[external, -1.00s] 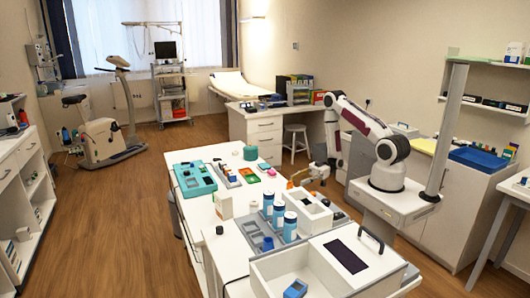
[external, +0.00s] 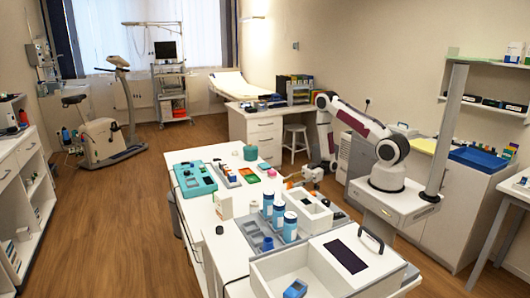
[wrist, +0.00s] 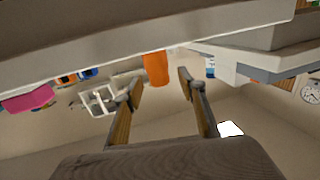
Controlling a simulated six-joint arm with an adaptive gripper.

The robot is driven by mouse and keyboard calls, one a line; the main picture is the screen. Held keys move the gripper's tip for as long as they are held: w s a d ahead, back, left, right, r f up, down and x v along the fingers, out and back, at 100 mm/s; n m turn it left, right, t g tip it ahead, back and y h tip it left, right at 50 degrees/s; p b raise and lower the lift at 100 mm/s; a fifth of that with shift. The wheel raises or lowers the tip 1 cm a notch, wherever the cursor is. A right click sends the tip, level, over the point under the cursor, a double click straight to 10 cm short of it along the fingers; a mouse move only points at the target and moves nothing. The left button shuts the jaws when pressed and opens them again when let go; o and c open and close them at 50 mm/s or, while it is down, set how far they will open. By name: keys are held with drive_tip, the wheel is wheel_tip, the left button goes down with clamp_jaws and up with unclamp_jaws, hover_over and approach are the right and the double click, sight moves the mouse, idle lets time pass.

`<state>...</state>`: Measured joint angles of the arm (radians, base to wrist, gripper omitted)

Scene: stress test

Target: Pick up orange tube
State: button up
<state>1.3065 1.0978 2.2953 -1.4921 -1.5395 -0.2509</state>
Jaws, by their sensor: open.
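The orange tube (wrist: 156,68) shows in the wrist view just beyond and between my fingertips. My gripper (wrist: 158,83) is open, with one finger to each side of the tube in the picture, and nothing is clearly held. The tube's far end runs up against the pale table edge in that view. In the external view, the tube (external: 288,184) is a small orange spot by the right edge of the white table, close to my gripper (external: 297,178). I cannot tell there whether they touch.
A pink item (wrist: 28,99) shows at the left of the wrist view.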

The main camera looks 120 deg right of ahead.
idle(0.4)
drive_tip(key=c, duration=1)
drive_tip(key=shift+r, duration=0.1)
drive_tip(key=shift+r, duration=4.85)
